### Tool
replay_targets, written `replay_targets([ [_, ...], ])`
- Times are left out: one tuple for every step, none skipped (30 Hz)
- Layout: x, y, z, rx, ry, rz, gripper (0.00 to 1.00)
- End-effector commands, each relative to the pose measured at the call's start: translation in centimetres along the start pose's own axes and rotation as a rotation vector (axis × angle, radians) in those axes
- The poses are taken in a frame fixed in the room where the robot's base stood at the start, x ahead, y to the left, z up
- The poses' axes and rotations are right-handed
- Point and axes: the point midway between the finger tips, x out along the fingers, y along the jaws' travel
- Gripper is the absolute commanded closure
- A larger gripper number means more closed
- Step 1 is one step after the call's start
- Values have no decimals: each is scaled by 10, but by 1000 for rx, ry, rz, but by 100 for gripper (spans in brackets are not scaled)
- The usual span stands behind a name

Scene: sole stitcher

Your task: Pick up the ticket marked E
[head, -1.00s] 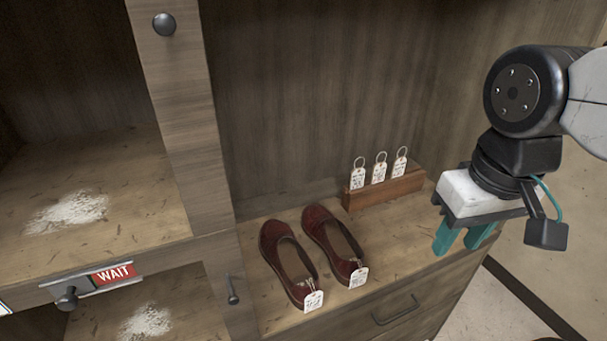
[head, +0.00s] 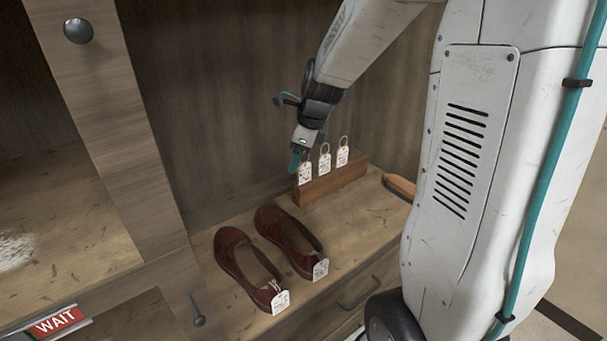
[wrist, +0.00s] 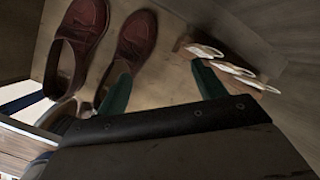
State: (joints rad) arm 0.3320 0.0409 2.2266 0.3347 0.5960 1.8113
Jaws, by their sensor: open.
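Three white tickets with wire rings stand in a row in a wooden rack (head: 335,182) on the bench; their letters are too small to read, so I cannot tell which is E. They are the left ticket (head: 305,173), the middle ticket (head: 324,163) and the right ticket (head: 342,156). My gripper (head: 296,162) is open, with its teal fingers just left of the left ticket; contact is unclear. In the wrist view the gripper (wrist: 163,88) has nothing between its fingers, and the tickets (wrist: 232,68) lie to the right of the right finger.
Two dark red shoes (head: 243,268) (head: 288,240) with white tags stand left of the rack. A brush-like brown object (head: 400,186) lies at the rack's right. A wooden post (head: 120,140) and a red WAIT sign (head: 56,322) are at left. The back wall is close behind the rack.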

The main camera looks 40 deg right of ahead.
Motion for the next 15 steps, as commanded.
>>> replay_targets([
  [19,-19,-9,157,3,-11,31],
  [28,-29,-13,248,0,-22,31],
  [38,-40,-18,354,-3,-35,31],
  [45,-48,-22,424,-6,-44,31],
  [51,-53,-25,483,-8,-51,31],
  [57,-60,-29,549,-11,-61,31],
  [61,-64,-31,590,-12,-65,31],
  [64,-68,-33,623,-14,-70,31],
  [68,-71,-35,658,-17,-75,31],
  [70,-72,-36,676,-17,-76,31],
  [73,-74,-37,689,-18,-78,31],
  [77,-75,-38,699,-18,-79,31],
  [80,-75,-38,703,-18,-79,31],
  [84,-75,-38,705,-18,-79,31],
  [88,-76,-38,706,-18,-79,31],
])
